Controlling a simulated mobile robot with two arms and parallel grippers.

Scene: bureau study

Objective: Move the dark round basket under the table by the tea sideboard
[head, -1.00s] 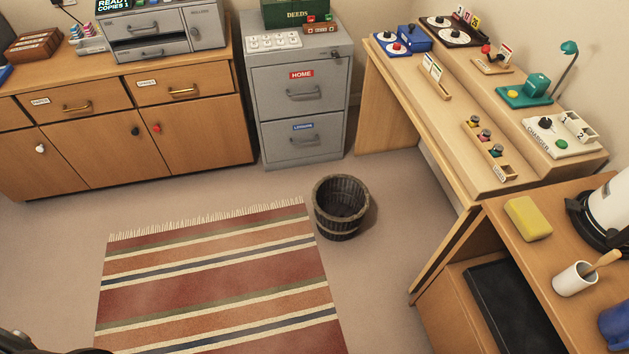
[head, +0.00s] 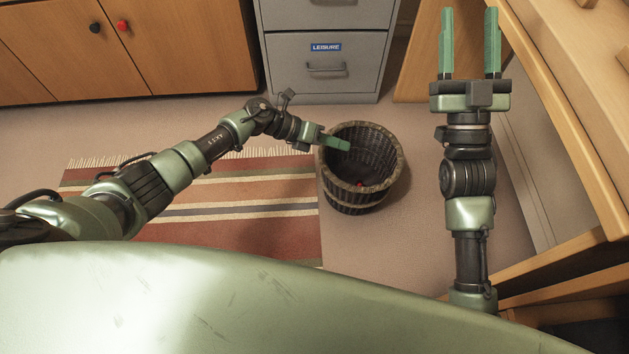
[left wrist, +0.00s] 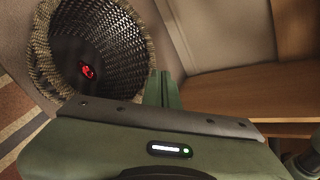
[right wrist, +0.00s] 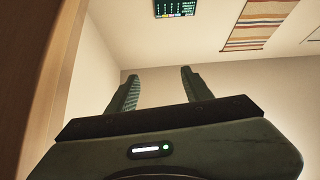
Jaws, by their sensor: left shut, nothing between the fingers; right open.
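The dark round basket (head: 352,199) stands upright on the floor at the right edge of the striped rug, in front of the grey cabinet. A small red thing (left wrist: 88,71) lies in the bottom of it. My left gripper (head: 345,143) is shut and empty, its fingers over the basket's left rim in the head view. In the left wrist view the shut fingers (left wrist: 163,90) show beside the basket (left wrist: 140,45); I cannot tell whether they touch it. My right gripper (head: 470,42) is open and empty, raised beside the table (head: 565,100).
The grey filing cabinet (head: 325,55) stands behind the basket. The wooden sideboard (head: 60,50) is at the back left. The striped rug (head: 240,210) lies left of the basket. Bare floor (head: 415,230) shows between the basket and my right arm. The table's edge runs close to that arm.

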